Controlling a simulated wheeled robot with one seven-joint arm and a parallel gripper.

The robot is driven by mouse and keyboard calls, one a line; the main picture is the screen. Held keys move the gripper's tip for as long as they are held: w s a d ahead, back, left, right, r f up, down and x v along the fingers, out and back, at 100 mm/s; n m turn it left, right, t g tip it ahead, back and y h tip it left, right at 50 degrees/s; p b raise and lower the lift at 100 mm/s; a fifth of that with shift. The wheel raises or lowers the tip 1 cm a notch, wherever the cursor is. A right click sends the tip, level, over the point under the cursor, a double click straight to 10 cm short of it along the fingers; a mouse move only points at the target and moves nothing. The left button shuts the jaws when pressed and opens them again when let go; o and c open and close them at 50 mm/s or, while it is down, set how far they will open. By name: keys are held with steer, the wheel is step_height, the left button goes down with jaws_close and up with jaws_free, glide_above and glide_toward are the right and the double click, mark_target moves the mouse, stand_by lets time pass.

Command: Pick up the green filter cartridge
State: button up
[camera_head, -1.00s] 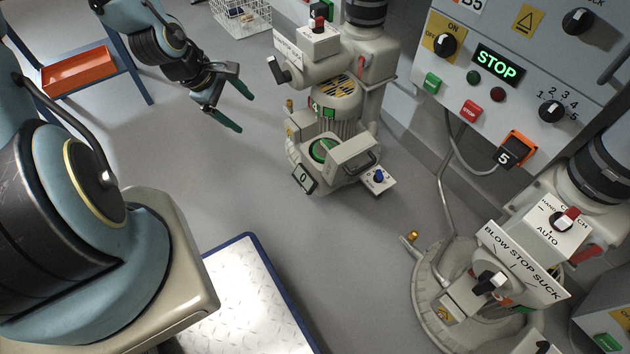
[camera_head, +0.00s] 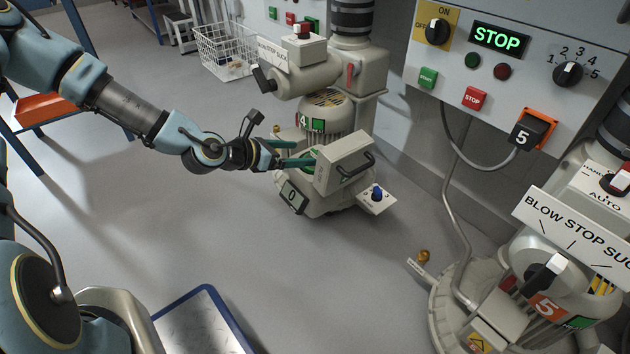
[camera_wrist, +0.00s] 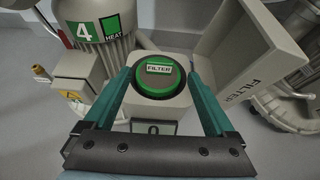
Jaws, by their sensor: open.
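The green filter cartridge (camera_wrist: 158,76) is round, with a green rim and a "FILTER" label. It sits in its housing on the blower marked 4 (camera_head: 318,110). In the wrist view my gripper (camera_wrist: 157,82) is open, with one green finger on each side of the cartridge. The fingers look apart from the cartridge; their exact depth is unclear. In the head view my gripper (camera_head: 297,153) reaches the housing from the left, and the cartridge is mostly hidden by the fingers and the open filter cover (camera_head: 340,160).
The open cover, with its black handle, stands right of the cartridge. A "0" display (camera_head: 292,196) and a blue knob (camera_head: 377,193) are at the front. A wire basket (camera_head: 226,50) is behind. Blower 5 (camera_head: 545,270) stands at right.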

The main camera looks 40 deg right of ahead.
mark_target(315, 154)
steer(key=shift+x, duration=0.85)
steer(key=b+x, duration=0.3)
steer(key=x, duration=0.1)
steer(key=shift+s+f, duration=0.1)
steer(key=shift+f, duration=0.1)
steer(key=shift+d+f+b, duration=0.15)
steer(key=shift+d+b, duration=0.2)
steer(key=shift+d, duration=0.2)
jaws_close()
